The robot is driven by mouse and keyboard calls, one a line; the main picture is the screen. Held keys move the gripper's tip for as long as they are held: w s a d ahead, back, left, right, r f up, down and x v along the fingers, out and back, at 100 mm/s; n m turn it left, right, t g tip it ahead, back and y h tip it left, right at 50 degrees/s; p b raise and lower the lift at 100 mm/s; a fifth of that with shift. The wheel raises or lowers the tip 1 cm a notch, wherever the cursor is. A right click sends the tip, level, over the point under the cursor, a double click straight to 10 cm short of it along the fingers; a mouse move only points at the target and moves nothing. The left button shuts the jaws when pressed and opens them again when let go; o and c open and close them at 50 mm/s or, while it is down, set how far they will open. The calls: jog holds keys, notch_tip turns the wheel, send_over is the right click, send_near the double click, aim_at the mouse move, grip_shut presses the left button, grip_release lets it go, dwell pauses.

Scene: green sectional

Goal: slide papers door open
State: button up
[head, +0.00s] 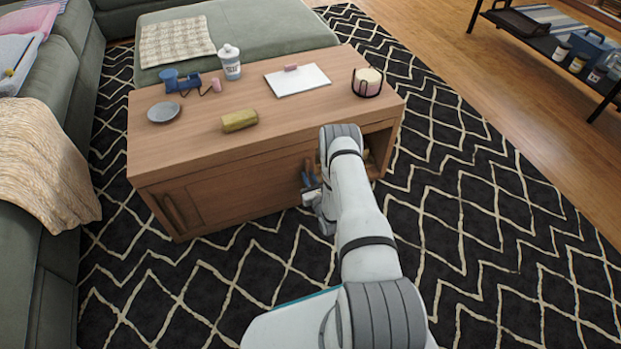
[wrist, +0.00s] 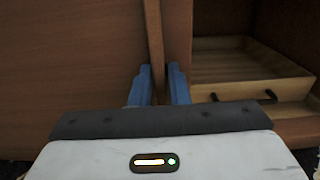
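The wooden coffee table (head: 225,108) has a sliding front door (head: 245,188) across the left and middle of its front. In the wrist view, the door's flat face (wrist: 70,60) fills the left side, with a narrow upright wooden handle strip (wrist: 154,35) at its right edge. The blue fingers of my gripper (wrist: 159,85) stand close on either side of this strip and look shut on it. In the head view, my gripper (head: 309,180) is at the table's front, partly hidden by my arm. No papers can be made out.
On top are a tape dispenser (head: 180,80), bottle (head: 230,62), plate (head: 164,112), clipboard (head: 297,80) and candle holder (head: 367,82). A green sofa (head: 55,150) bounds the left.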

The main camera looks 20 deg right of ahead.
jog(key=shift+o, duration=1.6)
jog(key=shift+s, duration=0.1)
jog(key=shift+s, duration=0.1)
jog(key=s+p, duration=0.2)
jog(key=s, duration=0.5)
jog(key=shift+s+p, duration=0.3)
jog(key=shift+p, duration=0.05)
jog(key=shift+d, duration=0.1)
